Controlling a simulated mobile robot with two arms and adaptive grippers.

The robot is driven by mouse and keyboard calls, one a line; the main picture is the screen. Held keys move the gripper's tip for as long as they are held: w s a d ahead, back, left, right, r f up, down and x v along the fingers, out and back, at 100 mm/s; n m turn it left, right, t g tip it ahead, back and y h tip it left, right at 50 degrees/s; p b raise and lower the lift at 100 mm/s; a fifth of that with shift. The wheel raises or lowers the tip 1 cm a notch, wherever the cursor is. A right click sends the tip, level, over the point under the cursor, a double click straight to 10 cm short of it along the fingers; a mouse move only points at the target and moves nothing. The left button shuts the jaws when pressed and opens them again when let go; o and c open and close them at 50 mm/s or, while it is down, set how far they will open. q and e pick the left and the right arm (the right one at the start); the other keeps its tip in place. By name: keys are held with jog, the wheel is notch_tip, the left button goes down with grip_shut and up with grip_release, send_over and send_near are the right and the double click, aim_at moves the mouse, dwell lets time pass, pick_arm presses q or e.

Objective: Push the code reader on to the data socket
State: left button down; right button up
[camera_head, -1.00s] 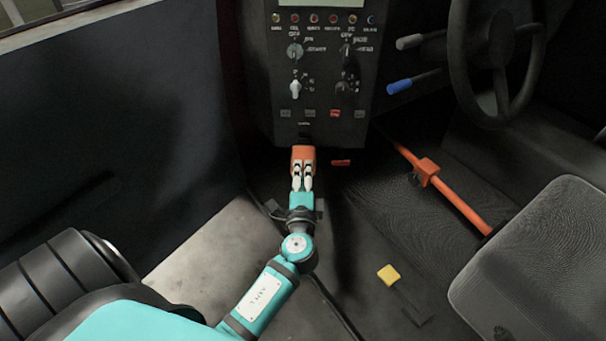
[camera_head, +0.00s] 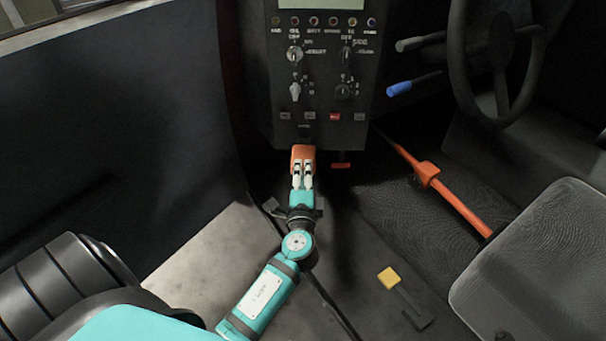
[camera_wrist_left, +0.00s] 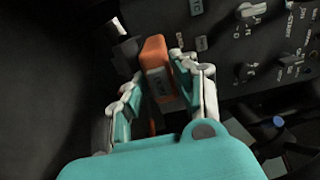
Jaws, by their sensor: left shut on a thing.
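The orange code reader (camera_head: 303,153) is at the lower edge of the black control panel (camera_head: 318,95), left of its middle. My left gripper (camera_head: 302,172) is shut on the reader's near end and points at the panel. In the left wrist view the fingers (camera_wrist_left: 157,82) stand on both sides of the code reader (camera_wrist_left: 156,56), whose far end is close to the panel face. I cannot make out the data socket; the reader and the dark panel edge hide that spot. I cannot tell whether the reader touches it. My right gripper is out of view.
A small red lever (camera_head: 341,165) sits under the panel, right of the reader. The floor (camera_head: 215,245) by my arm is clear.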

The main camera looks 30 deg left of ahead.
pick_arm(q)
jog(key=c, duration=1)
grip_release()
jog(key=shift+o, duration=0.2)
jog(key=v, duration=1.2)
jog(key=shift+s+f, duration=0.1)
